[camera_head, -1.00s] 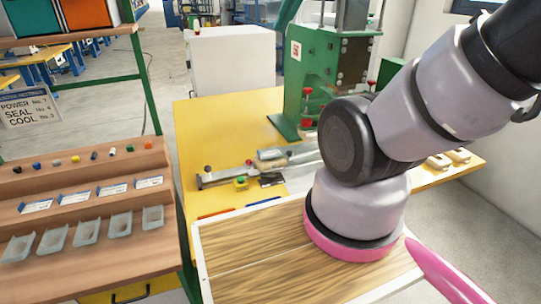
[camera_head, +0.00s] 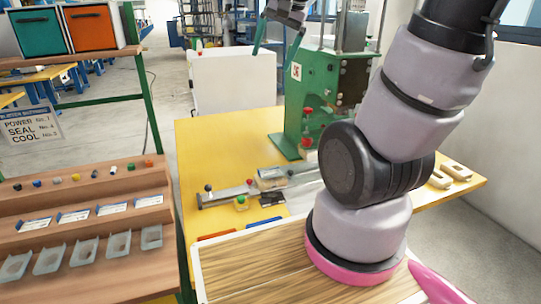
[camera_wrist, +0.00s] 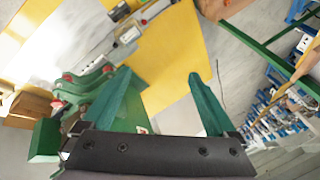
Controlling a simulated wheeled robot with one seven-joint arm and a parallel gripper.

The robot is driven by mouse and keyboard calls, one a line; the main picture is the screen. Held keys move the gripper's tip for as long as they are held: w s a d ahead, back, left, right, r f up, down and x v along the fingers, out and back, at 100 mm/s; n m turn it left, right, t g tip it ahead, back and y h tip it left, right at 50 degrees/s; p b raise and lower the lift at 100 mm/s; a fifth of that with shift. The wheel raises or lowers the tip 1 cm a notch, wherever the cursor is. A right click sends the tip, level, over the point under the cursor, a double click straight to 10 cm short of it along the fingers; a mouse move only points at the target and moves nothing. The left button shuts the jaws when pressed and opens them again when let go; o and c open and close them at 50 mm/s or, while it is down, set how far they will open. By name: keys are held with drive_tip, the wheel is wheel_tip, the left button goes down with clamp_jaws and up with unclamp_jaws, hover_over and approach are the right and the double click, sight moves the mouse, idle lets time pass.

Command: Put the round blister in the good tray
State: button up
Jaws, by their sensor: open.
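My gripper (camera_head: 275,57) is raised at the top of the head view, over the white cabinet. In the wrist view its two green fingers (camera_wrist: 160,76) are spread apart with nothing between them. Several grey translucent blisters (camera_head: 83,253) stand in a row on the lowest step of the wooden rack at the left, far from my gripper. Their cavity shapes are too small to tell which is round. A pale clear piece (camera_head: 270,178) lies on the metal slide on the yellow table. I cannot tell which container is the good tray.
A green press (camera_head: 312,100) stands at the back of the yellow table (camera_head: 225,130). A teal bin (camera_head: 38,35) and an orange bin (camera_head: 92,28) sit on the upper left shelf. A white cabinet (camera_head: 233,82) stands behind. Small coloured knobs line the rack.

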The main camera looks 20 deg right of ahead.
drive_tip(key=w+d+f+m+g, duration=0.2)
drive_tip(key=w+f+m, duration=0.1)
drive_tip(key=w+f, duration=0.55)
drive_tip(key=m+g+h, duration=0.2)
drive_tip(key=m+g, duration=0.1)
drive_tip(key=m, duration=0.4)
hover_over(270, 172)
wheel_tip(270, 172, down, 30)
drive_tip(key=shift+s+f, duration=0.1)
drive_tip(key=shift+s, duration=0.05)
drive_tip(key=shift+f, duration=3.5)
drive_tip(key=shift+c, duration=0.3)
drive_tip(key=c, duration=0.8)
drive_tip(key=shift+o, duration=0.2)
drive_tip(key=shift+r, duration=0.1)
drive_tip(key=shift+r, duration=2.15)
drive_tip(key=shift+r, duration=0.1)
